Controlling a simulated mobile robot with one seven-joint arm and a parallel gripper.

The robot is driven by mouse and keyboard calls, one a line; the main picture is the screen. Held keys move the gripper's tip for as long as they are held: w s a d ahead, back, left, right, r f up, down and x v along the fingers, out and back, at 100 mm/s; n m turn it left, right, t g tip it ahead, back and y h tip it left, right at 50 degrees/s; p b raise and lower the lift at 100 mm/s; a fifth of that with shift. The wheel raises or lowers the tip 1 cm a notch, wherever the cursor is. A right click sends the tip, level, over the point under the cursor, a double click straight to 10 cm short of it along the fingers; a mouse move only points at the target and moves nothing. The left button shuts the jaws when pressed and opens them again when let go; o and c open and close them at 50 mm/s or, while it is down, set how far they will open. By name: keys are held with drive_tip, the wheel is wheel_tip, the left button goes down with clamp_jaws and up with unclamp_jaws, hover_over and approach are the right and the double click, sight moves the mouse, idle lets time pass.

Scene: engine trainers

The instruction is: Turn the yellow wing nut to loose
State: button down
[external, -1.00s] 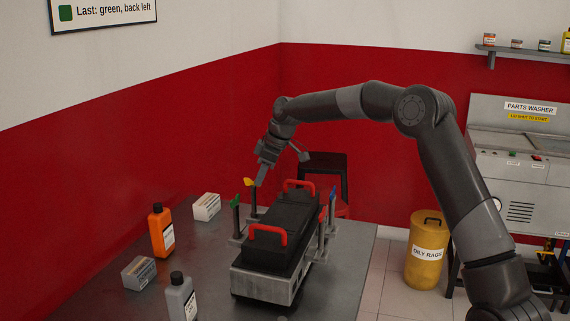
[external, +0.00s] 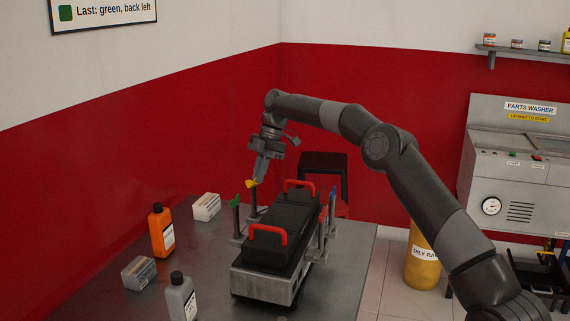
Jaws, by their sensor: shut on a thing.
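The yellow wing nut (external: 251,183) sits on top of a dark upright stud at the back left of the engine trainer. My gripper (external: 255,179) reaches down to it from above with its fingers around it, shut on it. The fingertips partly hide the nut, and how far it is turned cannot be told. The engine trainer is a grey block (external: 262,287) with a black cover (external: 285,222) that has two red handles. A green wing nut (external: 235,201) is at the left, a blue one (external: 333,192) and a red one (external: 322,214) at the right.
An orange bottle (external: 162,232), a grey bottle (external: 181,298) and two small boxes (external: 206,207) stand on the table's left side. A wall sign (external: 104,13) reads "Last: green, back left". A black stool (external: 324,172) stands behind the table.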

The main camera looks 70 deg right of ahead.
drive_tip(key=shift+w+n, duration=0.2)
drive_tip(key=shift+n, duration=0.4)
drive_tip(key=shift+d+n+g, duration=0.1)
drive_tip(key=shift+n+g, duration=0.2)
drive_tip(key=c, duration=1.6)
unclamp_jaws()
drive_tip(key=shift+s, duration=0.1)
